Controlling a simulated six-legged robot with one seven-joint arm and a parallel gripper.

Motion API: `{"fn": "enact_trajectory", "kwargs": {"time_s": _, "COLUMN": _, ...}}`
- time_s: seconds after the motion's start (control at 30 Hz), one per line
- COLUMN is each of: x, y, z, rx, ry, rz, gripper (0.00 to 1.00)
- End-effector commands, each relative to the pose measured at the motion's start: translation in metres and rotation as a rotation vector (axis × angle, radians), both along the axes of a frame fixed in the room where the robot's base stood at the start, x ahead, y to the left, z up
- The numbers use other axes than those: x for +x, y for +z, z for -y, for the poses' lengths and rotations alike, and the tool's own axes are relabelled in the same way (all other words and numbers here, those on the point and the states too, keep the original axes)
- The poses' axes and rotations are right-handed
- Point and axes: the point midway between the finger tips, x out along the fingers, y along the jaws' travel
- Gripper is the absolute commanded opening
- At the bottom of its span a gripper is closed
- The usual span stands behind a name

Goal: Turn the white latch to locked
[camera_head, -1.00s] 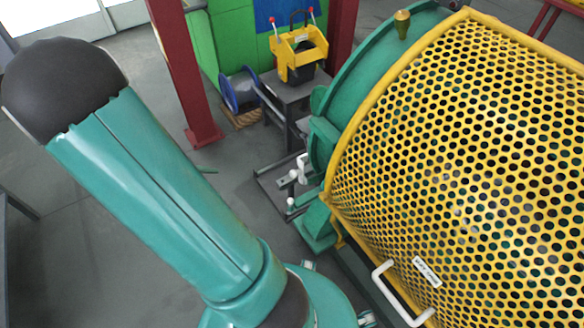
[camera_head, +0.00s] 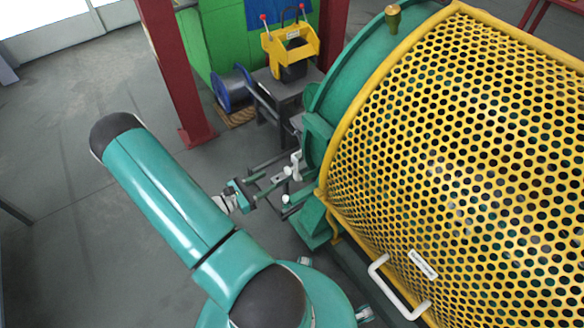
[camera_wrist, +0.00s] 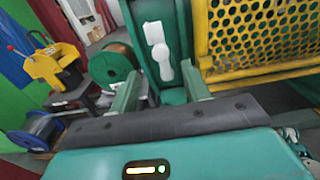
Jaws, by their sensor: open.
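The white latch (camera_head: 296,165) sits on the green end frame of the machine, left of the yellow guard. The wrist view shows the white latch (camera_wrist: 161,60) straight ahead, as a plate with a rounded handle below it. My gripper (camera_head: 272,184) is just left of the latch in the head view. In the wrist view, my gripper (camera_wrist: 161,86) has its two green fingers spread apart, with nothing held between them. The latch appears beyond and between the fingertips. I cannot tell whether either finger touches it.
The perforated yellow guard (camera_head: 450,140), with a white handle (camera_head: 398,288), fills the right side. A yellow device (camera_head: 290,48) stands on a grey stand, beside a blue spool (camera_head: 234,90). A red post (camera_head: 172,70) rises behind my arm. Floor at left is clear.

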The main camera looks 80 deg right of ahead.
Motion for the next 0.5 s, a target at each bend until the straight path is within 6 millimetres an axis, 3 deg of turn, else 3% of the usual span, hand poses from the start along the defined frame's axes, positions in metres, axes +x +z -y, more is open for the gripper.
{"fn": "enact_trajectory", "kwargs": {"time_s": 0.5, "x": -0.065, "y": 0.000, "z": 0.073, "rx": -0.001, "ry": -0.005, "rz": 0.002, "gripper": 0.47}}
